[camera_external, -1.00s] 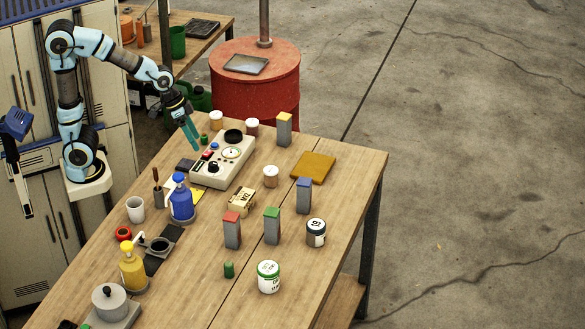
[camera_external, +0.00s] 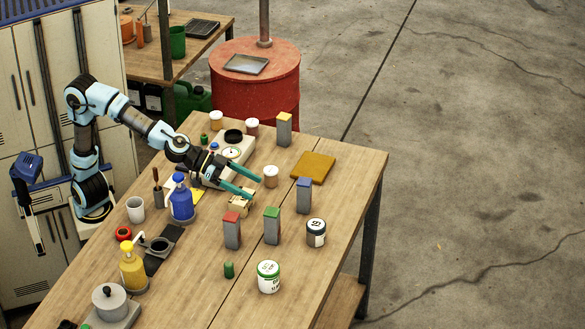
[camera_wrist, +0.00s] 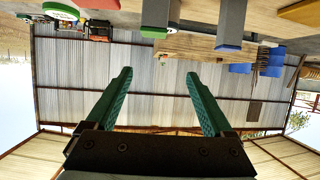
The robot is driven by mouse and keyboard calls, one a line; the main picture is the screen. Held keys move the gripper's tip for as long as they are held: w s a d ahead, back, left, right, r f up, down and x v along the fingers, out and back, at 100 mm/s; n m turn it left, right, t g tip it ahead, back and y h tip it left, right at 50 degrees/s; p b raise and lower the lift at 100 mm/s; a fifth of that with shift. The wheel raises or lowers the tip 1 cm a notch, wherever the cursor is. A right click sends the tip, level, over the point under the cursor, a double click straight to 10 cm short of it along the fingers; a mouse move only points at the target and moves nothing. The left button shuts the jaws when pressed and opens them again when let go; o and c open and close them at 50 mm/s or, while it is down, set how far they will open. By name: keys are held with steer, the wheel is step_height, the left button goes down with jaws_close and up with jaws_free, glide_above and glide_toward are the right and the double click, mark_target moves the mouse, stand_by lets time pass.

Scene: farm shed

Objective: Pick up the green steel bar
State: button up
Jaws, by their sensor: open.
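The green steel bar (camera_external: 271,229) is a grey upright block with a green top. It stands on the wooden table, between the red-topped bar (camera_external: 232,232) and the blue-topped bar (camera_external: 304,198). In the wrist view, which looks upside down, the green-topped bar (camera_wrist: 155,16) shows at the top centre, beyond my fingertips. My gripper (camera_external: 255,183) has teal fingers spread apart with nothing between them; they also show in the wrist view (camera_wrist: 158,75). In the external view it is above the table, up and left of the green bar, over a tan block (camera_external: 240,206).
A white jar (camera_external: 270,178) and a yellow pad (camera_external: 313,167) lie beyond. A blue bottle (camera_external: 181,202) stands left.

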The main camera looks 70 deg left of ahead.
glide_toward(279, 217)
steer(key=b+x, duration=0.2)
steer(key=x, duration=0.8)
steer(key=shift+w+d, duration=0.2)
steer(key=shift+d, duration=0.2)
stand_by(0.3)
steer(key=shift+c, duration=0.3)
jaws_close()
stand_by(0.3)
steer(key=shift+r, duration=0.1)
